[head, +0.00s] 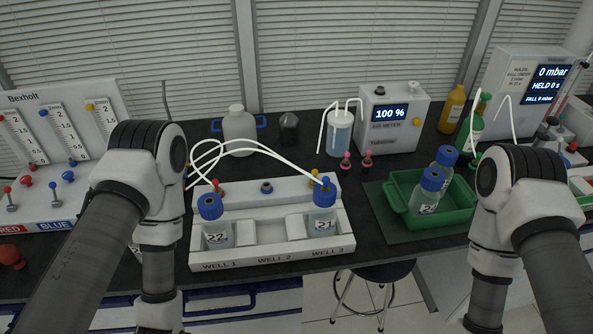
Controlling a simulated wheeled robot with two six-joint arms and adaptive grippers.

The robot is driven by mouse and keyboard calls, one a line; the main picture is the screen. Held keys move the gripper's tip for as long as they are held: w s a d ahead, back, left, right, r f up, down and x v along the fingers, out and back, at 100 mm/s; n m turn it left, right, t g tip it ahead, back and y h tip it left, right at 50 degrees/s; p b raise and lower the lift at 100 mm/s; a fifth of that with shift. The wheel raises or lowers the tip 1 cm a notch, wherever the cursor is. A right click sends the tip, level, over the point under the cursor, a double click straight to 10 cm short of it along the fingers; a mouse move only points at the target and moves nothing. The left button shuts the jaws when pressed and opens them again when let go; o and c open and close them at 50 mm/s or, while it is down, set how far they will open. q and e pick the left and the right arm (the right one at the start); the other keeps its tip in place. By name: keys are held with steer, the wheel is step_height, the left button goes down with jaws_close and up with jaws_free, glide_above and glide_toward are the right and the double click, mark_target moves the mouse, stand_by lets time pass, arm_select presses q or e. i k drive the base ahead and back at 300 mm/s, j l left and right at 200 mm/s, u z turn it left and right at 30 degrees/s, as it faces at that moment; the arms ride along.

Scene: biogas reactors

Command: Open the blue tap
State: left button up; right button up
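On the flowmeter panel (104,108) at the far left, a blue knob (68,176) sits near the panel's base. In front of it stands a small blue-handled lever (54,188), above the "BLUE" label (55,225). Which of these two is the tap, and its exact setting, I cannot tell at this size. My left arm stands just right of them and covers part of the panel base. Both of my arms bend down towards the bottom of the picture. Neither gripper shows.
Red fittings (26,182) sit left of the blue ones. A white well rack (262,250) with blue-capped bottles 22 (216,234) and 21 (322,217) stands mid-bench, with white tubes behind. A green tray (462,214) holds blue-capped bottles. A stool (381,271) is below the bench edge.

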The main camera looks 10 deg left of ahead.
mark_target(52, 184)
steer(key=u, duration=1.7)
steer(key=i+j+z, duration=0.1)
steer(key=z, duration=0.4)
steer(key=j+z, duration=0.3)
steer(key=z, duration=0.15)
steer(key=i+j+z, duration=0.15)
steer(key=j+z, duration=0.15)
steer(key=j, duration=1.15)
steer(key=j+z, duration=0.35)
steer(key=j, duration=1.15)
